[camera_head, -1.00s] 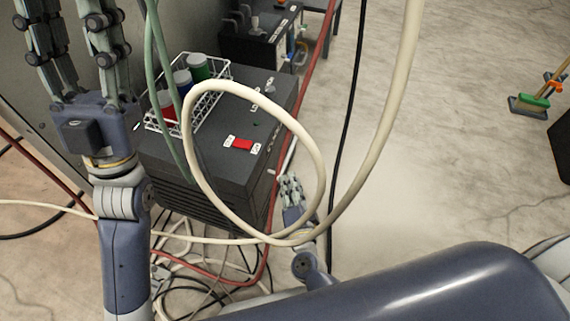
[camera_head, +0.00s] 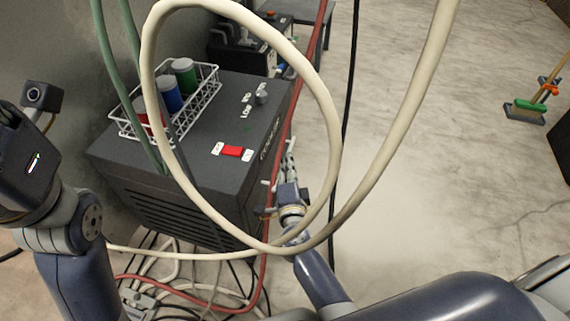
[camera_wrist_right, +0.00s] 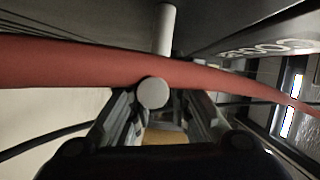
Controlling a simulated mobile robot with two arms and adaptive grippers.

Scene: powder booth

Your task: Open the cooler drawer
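The cooler (camera_head: 205,148) is a dark grey box with a vented front and a red switch (camera_head: 233,151) on top. My right gripper (camera_head: 287,160) is low beside the cooler's right side, by the red hose (camera_head: 266,262). In the right wrist view, my right gripper's fingers (camera_wrist_right: 155,112) are apart, with a pale round bar end (camera_wrist_right: 153,92) between their tips. I cannot tell if they touch it. The red hose (camera_wrist_right: 60,65) crosses there, and a pale post (camera_wrist_right: 165,28) shows behind it. No drawer opening is visible. My left fingers are outside the frame.
A white wire basket (camera_head: 205,97) with capped bottles stands on the cooler. A cream hose (camera_head: 335,130) loops in front, and green hoses hang at left. Cables tangle on the floor below. A black cable (camera_head: 347,120) runs at right, with open floor beyond.

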